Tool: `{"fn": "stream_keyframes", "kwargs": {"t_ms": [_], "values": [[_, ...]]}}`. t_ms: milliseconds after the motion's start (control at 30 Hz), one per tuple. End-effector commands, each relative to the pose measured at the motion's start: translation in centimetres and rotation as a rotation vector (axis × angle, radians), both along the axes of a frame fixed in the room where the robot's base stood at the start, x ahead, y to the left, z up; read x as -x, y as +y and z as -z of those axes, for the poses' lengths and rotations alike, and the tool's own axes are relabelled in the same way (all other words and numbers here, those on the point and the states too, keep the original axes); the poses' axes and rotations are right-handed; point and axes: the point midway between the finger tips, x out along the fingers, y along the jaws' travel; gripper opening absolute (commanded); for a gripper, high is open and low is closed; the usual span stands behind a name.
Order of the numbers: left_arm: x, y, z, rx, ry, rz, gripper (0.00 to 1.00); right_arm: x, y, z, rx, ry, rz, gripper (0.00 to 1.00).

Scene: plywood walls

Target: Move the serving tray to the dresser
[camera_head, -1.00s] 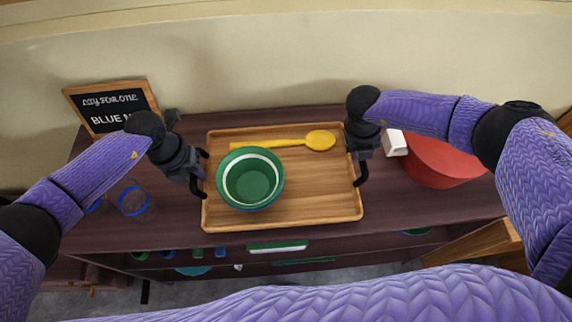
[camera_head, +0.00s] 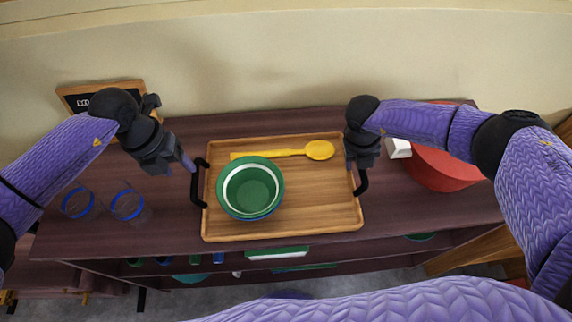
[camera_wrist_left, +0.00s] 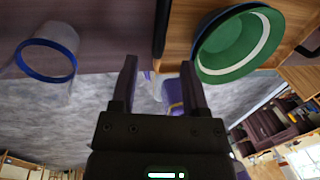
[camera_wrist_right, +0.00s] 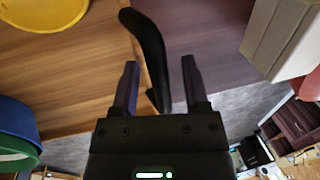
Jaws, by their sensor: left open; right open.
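The wooden serving tray (camera_head: 310,215) lies flat on the dark brown dresser top (camera_head: 225,127), with a black handle at each end. On it are a green and white bowl (camera_head: 250,190) nested in a blue-rimmed one, and a yellow spoon (camera_head: 319,150). My left gripper (camera_head: 188,165) is open and empty, above and left of the left handle (camera_head: 197,184), apart from it. My right gripper (camera_head: 362,166) is open at the right handle (camera_head: 362,183). In the right wrist view that handle (camera_wrist_right: 150,55) reaches between the open fingers (camera_wrist_right: 158,80).
A red bowl (camera_head: 445,168) and a white box (camera_head: 398,148) stand right of the tray, close to my right arm. Two blue-rimmed glasses (camera_head: 128,205) stand at the left. A framed sign (camera_head: 75,98) is at the back left. Shelves with dishes (camera_head: 278,253) lie below.

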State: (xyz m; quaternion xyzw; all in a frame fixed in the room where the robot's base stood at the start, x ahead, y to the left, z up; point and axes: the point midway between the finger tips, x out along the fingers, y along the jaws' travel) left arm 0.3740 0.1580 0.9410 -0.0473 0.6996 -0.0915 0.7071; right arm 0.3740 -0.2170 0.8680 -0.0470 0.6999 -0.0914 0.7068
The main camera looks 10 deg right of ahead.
Motion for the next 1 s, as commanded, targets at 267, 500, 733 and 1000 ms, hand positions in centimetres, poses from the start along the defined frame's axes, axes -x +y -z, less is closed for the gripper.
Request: {"fn": "stream_keyframes", "kwargs": {"t_ms": [267, 500, 733, 1000], "values": [[0.0, 0.9, -4.3, -0.002, 0.001, 0.000, 0.58, 0.0, 0.0, -0.2, 0.000, 0.000, 0.000, 0.58], [0.0, 0.9, -4.5, -0.001, 0.001, 0.000, 0.58, -0.1, 1.1, -5.6, -0.003, -0.005, -0.002, 0.58], [0.0, 0.9, -4.5, -0.001, 0.001, 0.000, 0.58, -0.1, 2.1, -10.7, -0.001, -0.002, 0.001, 0.58], [0.0, 0.9, -4.5, -0.001, 0.001, 0.000, 0.58, 0.0, 2.3, -11.8, 0.000, 0.000, 0.000, 0.58]]}}
